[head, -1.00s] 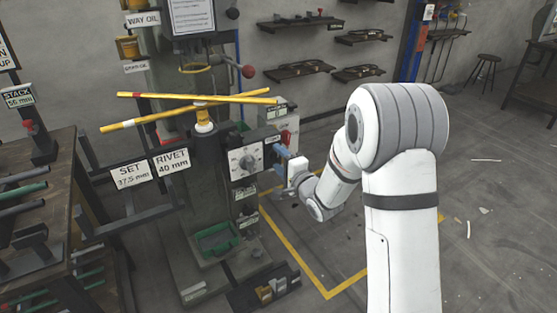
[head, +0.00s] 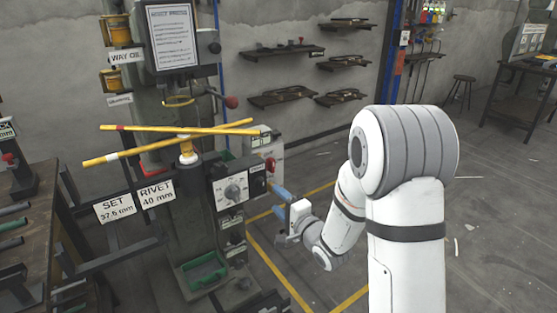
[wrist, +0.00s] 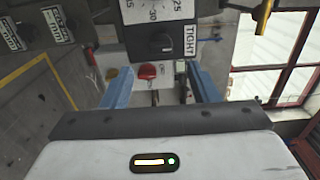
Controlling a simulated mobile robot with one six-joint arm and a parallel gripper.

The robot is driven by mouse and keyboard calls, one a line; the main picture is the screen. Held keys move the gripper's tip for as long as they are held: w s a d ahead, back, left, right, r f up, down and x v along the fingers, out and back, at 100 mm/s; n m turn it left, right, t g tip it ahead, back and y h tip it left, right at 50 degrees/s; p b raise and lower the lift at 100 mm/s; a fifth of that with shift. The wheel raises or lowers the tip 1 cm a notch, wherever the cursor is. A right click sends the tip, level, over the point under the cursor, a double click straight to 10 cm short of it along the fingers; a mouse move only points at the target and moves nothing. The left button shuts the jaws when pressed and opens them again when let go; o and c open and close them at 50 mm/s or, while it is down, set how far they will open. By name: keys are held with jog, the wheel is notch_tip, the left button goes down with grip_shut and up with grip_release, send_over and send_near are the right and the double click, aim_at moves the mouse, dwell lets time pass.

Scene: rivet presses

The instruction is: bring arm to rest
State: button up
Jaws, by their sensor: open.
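My gripper (head: 276,203) is beside the control box of the rivet press, a little to its right in the head view. Its two blue fingers also show in the wrist view (wrist: 160,92), spread apart with nothing held between them. The control box (head: 228,190) carries a dial, and a red knob (head: 270,165) shows at its right edge. In the wrist view the red knob (wrist: 148,71) and a black knob (wrist: 160,43) lie beyond the fingers, apart from them. A TIGHT label (wrist: 190,41) is beside the black knob.
Two crossed yellow bars (head: 180,140) lie on top of the press post. A rack with rods (head: 25,245) stands at the left. Wall shelves (head: 285,97) and a stool (head: 462,85) are at the back. The floor to the right is mostly clear.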

jog(key=s+d+r+n+g+h+p, duration=0.5)
jog(key=d+r+h+p, duration=0.5)
jog(key=r, duration=0.4)
jog(key=s+d+r+n+g+p, duration=0.1)
jog(key=s+r+n+g+p, duration=0.1)
jog(key=s, duration=0.6)
jog(key=s+d+r+n+g+p, duration=0.2)
jog(key=s+r+p, duration=0.3)
jog(key=s, duration=0.3)
jog(key=s+d+r+n+g+p, duration=0.1)
jog(key=s+r+n+g+p, duration=0.1)
jog(key=s, duration=0.6)
notch_tip(320, 180, up, 2)
jog(key=shift+d+r+g+p, duration=0.1)
jog(key=shift+d+g+p, duration=0.15)
jog(key=shift+g+p, duration=0.5)
